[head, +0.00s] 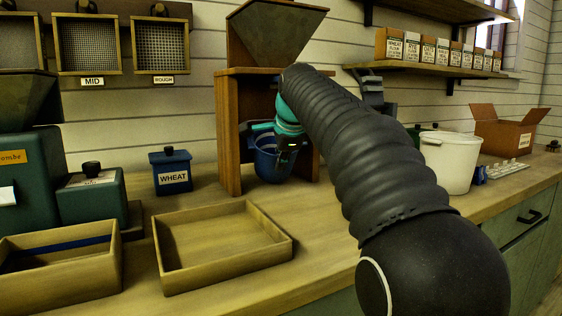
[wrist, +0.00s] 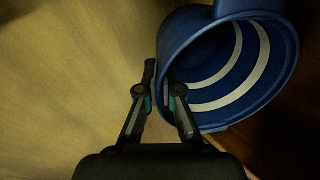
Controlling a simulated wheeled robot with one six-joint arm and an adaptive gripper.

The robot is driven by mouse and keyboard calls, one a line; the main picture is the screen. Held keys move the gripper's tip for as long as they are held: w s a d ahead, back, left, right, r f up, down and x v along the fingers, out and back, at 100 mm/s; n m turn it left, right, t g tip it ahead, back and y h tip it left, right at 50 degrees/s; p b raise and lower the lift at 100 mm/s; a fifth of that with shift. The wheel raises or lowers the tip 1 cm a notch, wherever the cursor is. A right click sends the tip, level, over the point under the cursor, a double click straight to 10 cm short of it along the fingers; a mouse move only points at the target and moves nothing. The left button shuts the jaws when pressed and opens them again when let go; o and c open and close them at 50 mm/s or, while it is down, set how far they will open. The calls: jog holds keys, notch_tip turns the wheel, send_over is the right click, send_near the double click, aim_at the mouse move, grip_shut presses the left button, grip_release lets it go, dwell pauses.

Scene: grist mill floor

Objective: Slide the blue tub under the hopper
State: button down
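The blue tub (head: 268,163) stands upright in the head view, at the opening of the wooden hopper stand and below the grey hopper (head: 272,38). My arm hides part of the stand and its right post. In the wrist view the tub (wrist: 283,62) is at the upper right, with white bands inside. My gripper (wrist: 158,72) is at the tub's left wall. Its fingers close in on that wall, one on each side of the rim. My gripper also shows in the head view (head: 284,150), where its fingertips are hard to make out.
The hopper stand's left post (head: 228,135) rises close beside the tub. A blue wheat box (head: 171,178) and an empty wooden tray (head: 220,245) are to the left. A white bucket (head: 450,163) and an open cardboard box (head: 508,133) are to the right.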

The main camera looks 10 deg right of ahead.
jog(key=shift+s, duration=0.85)
jog(key=c, duration=1.2)
grip_release()
jog(key=shift+c, duration=0.2)
jog(key=v, duration=1.2)
jog(key=shift+s+d, duration=0.15)
